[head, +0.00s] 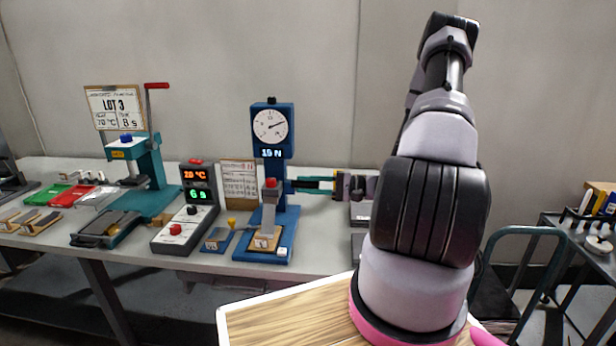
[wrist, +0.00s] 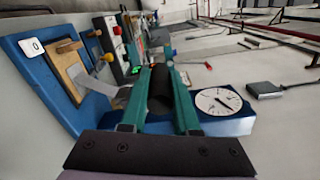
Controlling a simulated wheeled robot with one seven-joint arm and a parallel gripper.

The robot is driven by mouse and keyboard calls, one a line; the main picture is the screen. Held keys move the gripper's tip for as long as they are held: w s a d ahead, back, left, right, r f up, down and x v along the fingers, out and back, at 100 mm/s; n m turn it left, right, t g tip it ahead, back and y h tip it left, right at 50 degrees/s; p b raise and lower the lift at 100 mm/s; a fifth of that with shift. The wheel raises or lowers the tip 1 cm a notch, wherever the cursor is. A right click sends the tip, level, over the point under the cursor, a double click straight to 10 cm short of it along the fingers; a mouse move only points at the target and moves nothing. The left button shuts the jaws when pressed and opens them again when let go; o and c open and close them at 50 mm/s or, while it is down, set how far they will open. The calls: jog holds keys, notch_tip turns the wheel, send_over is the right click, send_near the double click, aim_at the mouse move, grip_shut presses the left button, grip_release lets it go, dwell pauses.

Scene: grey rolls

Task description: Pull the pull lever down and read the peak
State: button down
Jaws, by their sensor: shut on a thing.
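The blue pull tester (head: 285,152) stands on the bench left of my arm, with a round white dial (head: 270,125) and a lit display that seems to read 15 N or 19 N. The dial's needle points to the right. A grey strip (head: 268,218) stands upright between a red-topped upper holder (head: 270,183) and a wooden block (head: 264,241) on the base. My gripper (head: 296,185) reaches in from the right. In the wrist view its teal fingers (wrist: 160,82) are shut around the black grip of the pull lever (wrist: 160,95). In the head view the fingers hide most of the lever.
Left of the tester are a control box (head: 187,222) with lit red and green readouts and a small blue block with a yellow knob (head: 231,223). A teal press (head: 140,165) with a red handle stands further left. A dark cart (head: 590,240) is at the right.

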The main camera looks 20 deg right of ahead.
jog(key=shift+s+f, duration=0.15)
jog(key=shift+f, duration=0.25)
jog(key=c, duration=0.7)
grip_release()
jog(key=shift+o, duration=0.2)
jog(key=shift+d, duration=0.1)
jog(key=v, duration=1)
jog(key=shift+s+d, duration=0.2)
jog(key=shift+d, duration=0.05)
